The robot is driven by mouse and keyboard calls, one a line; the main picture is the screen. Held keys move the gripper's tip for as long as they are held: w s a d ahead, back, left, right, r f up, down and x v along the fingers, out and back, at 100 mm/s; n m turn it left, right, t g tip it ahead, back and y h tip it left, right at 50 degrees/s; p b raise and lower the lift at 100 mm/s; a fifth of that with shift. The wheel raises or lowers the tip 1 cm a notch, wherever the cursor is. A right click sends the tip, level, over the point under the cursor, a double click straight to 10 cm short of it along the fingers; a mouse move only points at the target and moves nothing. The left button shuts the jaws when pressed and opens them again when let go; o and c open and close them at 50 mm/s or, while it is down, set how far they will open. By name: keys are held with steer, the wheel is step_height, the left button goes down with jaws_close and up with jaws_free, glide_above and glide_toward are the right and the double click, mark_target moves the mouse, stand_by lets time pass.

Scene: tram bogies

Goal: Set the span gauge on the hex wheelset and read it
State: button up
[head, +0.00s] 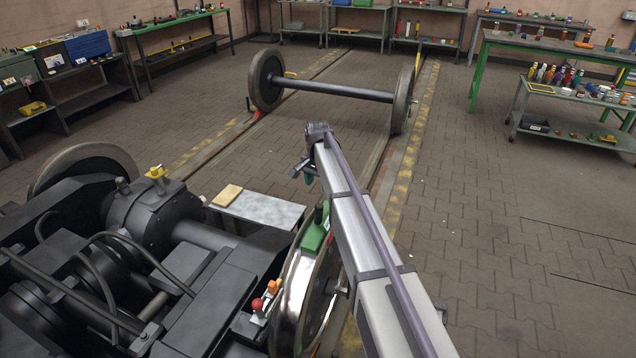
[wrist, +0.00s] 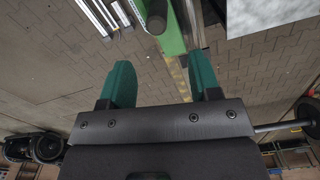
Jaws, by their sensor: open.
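A wheelset stands on the floor rails at the back in the head view, with a left wheel (head: 266,80), a right wheel (head: 402,97) and a dark axle (head: 335,90). I cannot tell whether it is the hex wheelset. A green piece with a black knob (head: 315,234) sits at the top of the near bogie wheel; it may be the span gauge. My gripper (head: 308,178) hangs beyond it, apart from the wheelset. In the wrist view my gripper (wrist: 160,80) has its teal fingers apart with nothing gripped. A green bar with a black knob (wrist: 170,30) shows beyond the fingers.
The dark bogie (head: 150,250) fills the lower left, with a grey plate (head: 262,210) bearing a yellowish block (head: 228,195). A red-knobbed fitting (head: 257,304) stands by the near wheel. Shelves with bottles (head: 580,100) stand at right. Paved floor (head: 500,230) is clear at right.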

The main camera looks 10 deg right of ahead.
steer(key=s+r+n+p, duration=0.2)
steer(key=s+n, duration=0.2)
steer(key=s, duration=1.4)
steer(key=s+r+n+p, duration=0.1)
steer(key=s+r+n, duration=0.2)
steer(key=s, duration=1.6)
steer(key=shift+r+n+p, duration=0.15)
steer(key=shift+n+p, duration=0.25)
steer(key=shift+n, duration=0.5)
